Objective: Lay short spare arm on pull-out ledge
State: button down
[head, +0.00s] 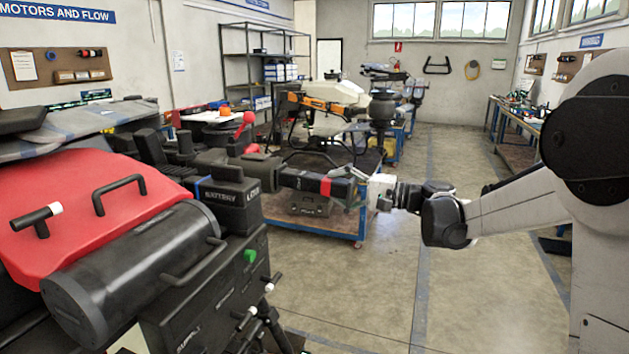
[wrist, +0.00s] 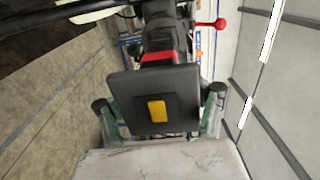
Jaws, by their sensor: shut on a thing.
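My gripper (head: 376,191) is shut on a short dark arm (head: 305,181) with a red band, held roughly level in mid-air in the middle of the head view. The held arm points left, its far end close to or overlapping a dark olive piece by the battery block; I cannot tell whether they touch. In the wrist view, the green fingers of my gripper (wrist: 160,112) stand at both sides of the dark square end of the held arm (wrist: 180,82), which has a yellow patch. I cannot make out the pull-out ledge with certainty in either view.
A large red and black machine (head: 110,205) with handles fills the left foreground. A black battery block (head: 228,197) stands on its right side. A blue-framed cart (head: 315,229) is behind the held arm, with an orange and white drone (head: 330,108) beyond. The floor (head: 430,290) at centre right is clear.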

jog(key=shift+s+d+f, duration=0.15)
jog(key=shift+s+d, duration=0.05)
jog(key=shift+s, duration=0.15)
dwell(0.3)
jog(key=shift+s+d, duration=0.1)
jog(key=shift+d, duration=0.25)
jog(key=c, duration=1.1)
grip_release()
jog(key=shift+d, duration=0.25)
jog(key=shift+o, duration=0.2)
jog(key=shift+d, duration=0.15)
